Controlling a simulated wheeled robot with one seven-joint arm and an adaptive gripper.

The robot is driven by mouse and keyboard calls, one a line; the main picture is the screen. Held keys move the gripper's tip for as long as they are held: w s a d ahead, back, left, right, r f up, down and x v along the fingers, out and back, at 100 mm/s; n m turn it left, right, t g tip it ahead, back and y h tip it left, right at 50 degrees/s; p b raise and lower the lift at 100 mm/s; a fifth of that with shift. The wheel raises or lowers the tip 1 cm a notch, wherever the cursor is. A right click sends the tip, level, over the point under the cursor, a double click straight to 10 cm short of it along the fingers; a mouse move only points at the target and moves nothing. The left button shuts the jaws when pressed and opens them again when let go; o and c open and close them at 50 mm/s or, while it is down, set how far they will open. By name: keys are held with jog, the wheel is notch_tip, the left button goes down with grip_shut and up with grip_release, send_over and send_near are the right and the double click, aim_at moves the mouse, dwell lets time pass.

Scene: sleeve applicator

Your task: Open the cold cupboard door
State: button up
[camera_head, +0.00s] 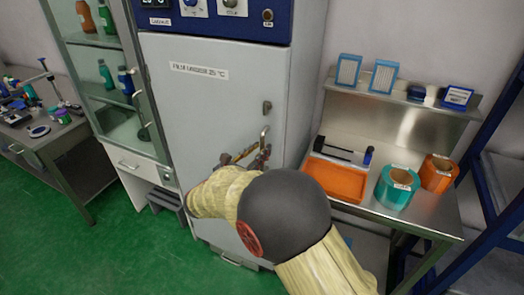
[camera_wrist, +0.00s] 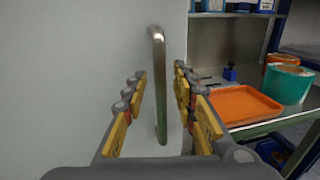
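The cold cupboard (camera_head: 200,95) is a tall grey cabinet with a blue control panel on top and a label on its door. The door looks shut. Its vertical metal handle (camera_head: 265,137) is near the door's right edge, partly hidden by my gripper. My gripper (camera_head: 246,155) is in front of the door at the handle's height. In the wrist view, the handle (camera_wrist: 159,85) stands upright between the yellow-padded fingers of my gripper (camera_wrist: 162,88). The fingers are apart, with gaps on both sides of the handle. How deep the handle sits between them is hard to tell.
A steel bench on the right holds an orange tray (camera_head: 335,180), a teal roll (camera_head: 397,187) and an orange roll (camera_head: 438,173). A glass-fronted cabinet (camera_head: 110,70) with bottles stands to the left. Green floor is clear at the lower left.

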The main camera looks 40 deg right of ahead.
jog(key=shift+w+d, duration=0.15)
jog(key=shift+d, duration=0.7)
jog(key=shift+c, duration=1.3)
jog(key=c, duration=0.4)
grip_shut()
